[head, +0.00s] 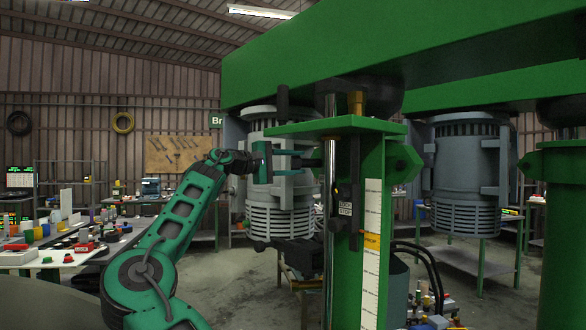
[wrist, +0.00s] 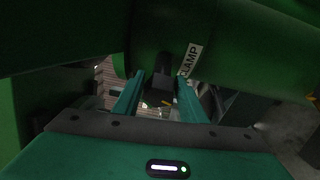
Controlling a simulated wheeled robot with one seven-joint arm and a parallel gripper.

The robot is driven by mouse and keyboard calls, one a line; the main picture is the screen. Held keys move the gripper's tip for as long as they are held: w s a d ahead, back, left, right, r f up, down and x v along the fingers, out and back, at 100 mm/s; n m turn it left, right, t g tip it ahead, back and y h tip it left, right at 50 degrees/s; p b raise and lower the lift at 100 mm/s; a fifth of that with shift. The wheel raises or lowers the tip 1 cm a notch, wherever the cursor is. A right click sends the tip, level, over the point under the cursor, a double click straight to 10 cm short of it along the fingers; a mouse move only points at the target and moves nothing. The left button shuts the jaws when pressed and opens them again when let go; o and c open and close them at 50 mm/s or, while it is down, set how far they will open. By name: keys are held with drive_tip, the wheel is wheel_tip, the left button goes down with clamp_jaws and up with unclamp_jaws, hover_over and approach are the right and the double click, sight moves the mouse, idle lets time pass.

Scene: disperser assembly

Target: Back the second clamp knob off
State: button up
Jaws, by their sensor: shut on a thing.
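In the wrist view a dark clamp knob (wrist: 162,66) sits under a green housing, beside a white label reading "CLAMP" (wrist: 190,60). My gripper (wrist: 159,84) has its two teal fingers on either side of the knob and is shut on it. In the head view my gripper (head: 308,158) reaches in from the left, just below the green top plate of the column (head: 372,200), close to the chrome rod (head: 330,175). The fingertips are partly hidden in shadow in the wrist view.
A big green beam (head: 400,45) spans overhead. A grey ribbed motor (head: 280,190) hangs behind my gripper, and another (head: 465,175) hangs at right. A cluttered bench (head: 75,245) stands at left. Open floor shows between the bench and the column.

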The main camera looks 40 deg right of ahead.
drive_tip(key=shift+w+f+n+y, duration=0.2)
drive_tip(key=shift+n+y, duration=0.4)
drive_tip(key=shift+n, duration=0.9)
drive_tip(key=o, duration=1)
drive_tip(key=shift+f, duration=0.1)
drive_tip(key=shift+r, duration=0.2)
drive_tip(key=shift+a, duration=0.2)
drive_tip(key=f+v, duration=0.1)
drive_tip(key=v, duration=0.9)
drive_tip(key=shift+a+r, duration=0.2)
drive_tip(key=shift+r, duration=0.3)
drive_tip(key=shift+w, duration=0.1)
drive_tip(key=shift+c, duration=0.2)
